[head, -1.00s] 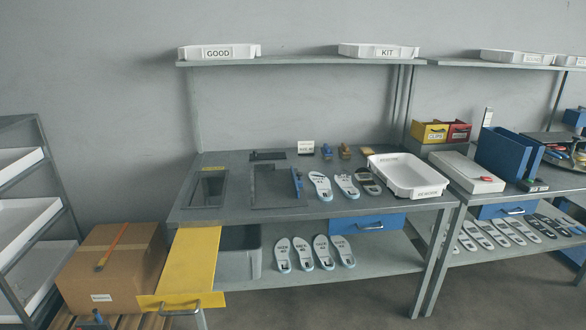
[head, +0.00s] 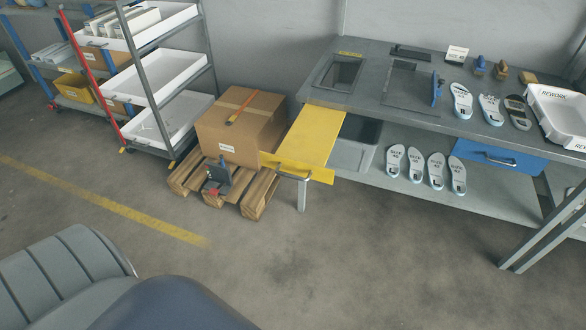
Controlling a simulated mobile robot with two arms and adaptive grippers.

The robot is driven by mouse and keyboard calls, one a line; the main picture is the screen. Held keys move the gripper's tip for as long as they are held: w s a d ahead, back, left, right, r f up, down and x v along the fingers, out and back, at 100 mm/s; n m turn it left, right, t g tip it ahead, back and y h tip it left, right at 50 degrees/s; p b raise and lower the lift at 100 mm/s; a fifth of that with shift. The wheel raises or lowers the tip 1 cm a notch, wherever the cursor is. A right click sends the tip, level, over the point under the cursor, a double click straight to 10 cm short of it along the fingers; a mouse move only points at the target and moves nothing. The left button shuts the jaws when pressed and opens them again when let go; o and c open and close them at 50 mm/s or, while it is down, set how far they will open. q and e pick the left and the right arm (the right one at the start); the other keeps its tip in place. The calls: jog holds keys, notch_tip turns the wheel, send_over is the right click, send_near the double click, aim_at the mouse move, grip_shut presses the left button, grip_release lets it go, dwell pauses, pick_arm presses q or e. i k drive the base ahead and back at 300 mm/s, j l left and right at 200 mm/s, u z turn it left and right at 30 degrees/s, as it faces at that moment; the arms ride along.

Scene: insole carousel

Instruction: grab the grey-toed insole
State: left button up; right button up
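Three insoles lie on the bench top at the right: a white one (head: 461,101), another pale one (head: 491,109) and a darker grey and tan one (head: 517,113). Several white insoles (head: 416,164) with printed labels stand in a row on the lower shelf. At this size I cannot tell for certain which insole is the grey-toed one. Neither of my grippers is in view.
The bench (head: 385,119) has a yellow chute (head: 308,136) at its left end and a white REWORK tray (head: 562,118) at right. A cardboard box (head: 240,128) sits on a wooden pallet (head: 257,198). A tray rack (head: 168,70) stands left. Floor in front is open.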

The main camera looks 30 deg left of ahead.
aim_at(489, 101)
jog(key=i+l+u, duration=0.1)
jog(key=u, duration=0.3)
jog(key=l+u, duration=0.4)
jog(key=i+l+u, duration=0.1)
jog(key=u, duration=0.3)
jog(key=l+u, duration=0.25)
jog(key=u, duration=0.15)
jog(key=l+u, duration=0.25)
jog(key=u, duration=0.2)
